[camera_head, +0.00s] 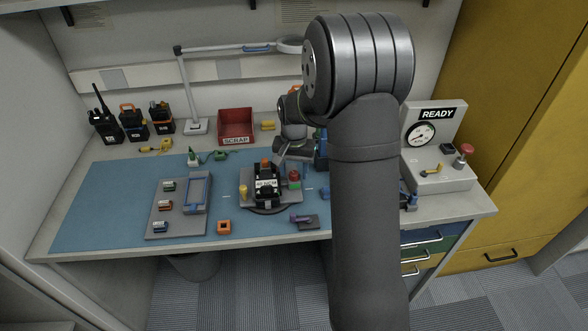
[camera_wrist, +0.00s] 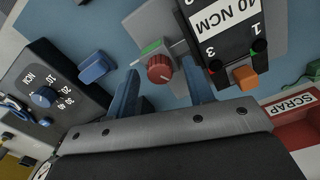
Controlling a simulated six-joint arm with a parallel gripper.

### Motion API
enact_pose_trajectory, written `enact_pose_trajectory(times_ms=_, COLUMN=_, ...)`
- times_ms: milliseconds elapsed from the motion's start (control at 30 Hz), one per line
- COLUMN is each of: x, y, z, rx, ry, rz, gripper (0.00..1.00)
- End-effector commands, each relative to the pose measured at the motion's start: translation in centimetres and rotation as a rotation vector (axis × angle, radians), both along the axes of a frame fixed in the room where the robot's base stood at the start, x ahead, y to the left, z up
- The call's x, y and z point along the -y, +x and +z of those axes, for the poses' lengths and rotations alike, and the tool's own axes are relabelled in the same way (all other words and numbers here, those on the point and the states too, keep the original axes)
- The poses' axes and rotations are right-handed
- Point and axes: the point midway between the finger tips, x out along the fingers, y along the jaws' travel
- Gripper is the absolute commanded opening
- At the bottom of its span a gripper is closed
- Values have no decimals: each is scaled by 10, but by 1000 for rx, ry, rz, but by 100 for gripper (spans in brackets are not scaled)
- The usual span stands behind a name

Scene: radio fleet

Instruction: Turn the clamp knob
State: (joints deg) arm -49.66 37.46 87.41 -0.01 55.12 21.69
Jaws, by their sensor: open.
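The red clamp knob (camera_wrist: 160,69) sits on a grey block beside a black device (camera_wrist: 228,30) labelled 40 NCM. It also shows in the head view (camera_head: 294,175), at the right side of the device (camera_head: 266,184) on its dark stand. My gripper (camera_wrist: 160,76) is open, with one blue finger on each side of the knob in the wrist view. Whether the fingers touch it or are still short of it I cannot tell. In the head view my gripper (camera_head: 287,152) is just behind the device, partly hidden by my arm.
A dial box (camera_wrist: 42,95) marked NCM stands close to the left finger in the wrist view. A red scrap bin (camera_head: 236,125) is behind the mat. A grey parts tray (camera_head: 180,228) lies left of the device. A gauge station (camera_head: 440,165) reading READY stands at right.

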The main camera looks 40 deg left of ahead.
Motion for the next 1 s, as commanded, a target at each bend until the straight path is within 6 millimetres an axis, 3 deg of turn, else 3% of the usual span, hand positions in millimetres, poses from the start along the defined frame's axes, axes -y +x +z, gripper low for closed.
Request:
enact_pose_trajectory(times_ms=133, x=0, y=0, z=5, rx=1, ry=2, rz=0, gripper=48)
enact_pose_trajectory(times_ms=267, x=-1, y=1, z=23, rx=3, ry=4, rz=0, gripper=48)
enact_pose_trajectory(times_ms=700, x=-1, y=0, z=128, rx=3, ry=4, rz=0, gripper=48)
enact_pose_trajectory(times_ms=1000, x=0, y=0, z=169, rx=1, ry=0, rz=0, gripper=48)
